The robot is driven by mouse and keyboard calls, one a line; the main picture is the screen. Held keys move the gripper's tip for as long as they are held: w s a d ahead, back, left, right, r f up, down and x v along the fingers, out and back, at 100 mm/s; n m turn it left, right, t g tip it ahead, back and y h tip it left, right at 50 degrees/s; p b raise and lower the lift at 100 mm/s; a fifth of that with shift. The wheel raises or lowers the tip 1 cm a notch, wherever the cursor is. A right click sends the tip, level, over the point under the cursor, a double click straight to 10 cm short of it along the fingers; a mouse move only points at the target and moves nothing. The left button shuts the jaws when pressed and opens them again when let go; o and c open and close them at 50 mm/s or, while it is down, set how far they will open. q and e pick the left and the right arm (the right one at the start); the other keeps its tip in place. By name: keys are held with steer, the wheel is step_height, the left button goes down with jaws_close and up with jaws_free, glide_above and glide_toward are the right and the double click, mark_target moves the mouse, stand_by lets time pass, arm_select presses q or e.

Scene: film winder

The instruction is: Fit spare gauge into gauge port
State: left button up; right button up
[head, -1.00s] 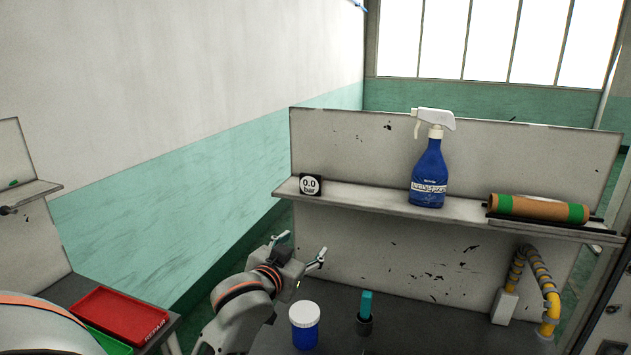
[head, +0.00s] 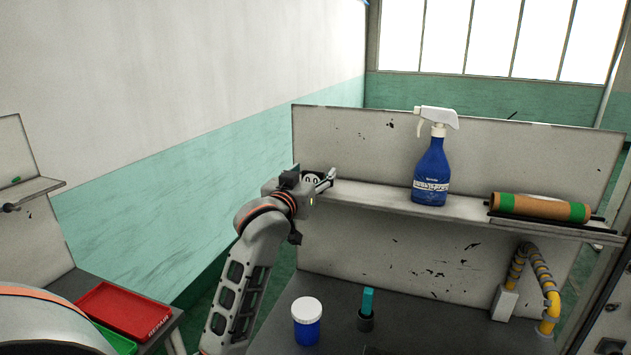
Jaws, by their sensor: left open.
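The spare gauge (head: 311,179), a small black square block with a white dial, sits at the left end of the shelf (head: 385,199). It is mostly hidden behind my left gripper (head: 326,177); only part of its dial shows. My left gripper is open and is at the gauge, in front of it in this view. I cannot tell whether the fingers are around it or touch it. My right gripper is not in view. I cannot make out a gauge port.
Below are a white-lidded blue jar (head: 307,325), a teal item in a dark cup (head: 367,310) and a yellow pipe (head: 550,300). A red tray (head: 120,312) lies at left.

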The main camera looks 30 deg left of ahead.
arm_select(q)
steer(key=shift+w+a, duration=0.1)
steer(key=shift+w, duration=0.2)
steer(key=c, duration=1.2)
steer(key=shift+c, duration=0.2)
steer(key=shift+r, duration=0.1)
step_height(320, 180, up, 20)
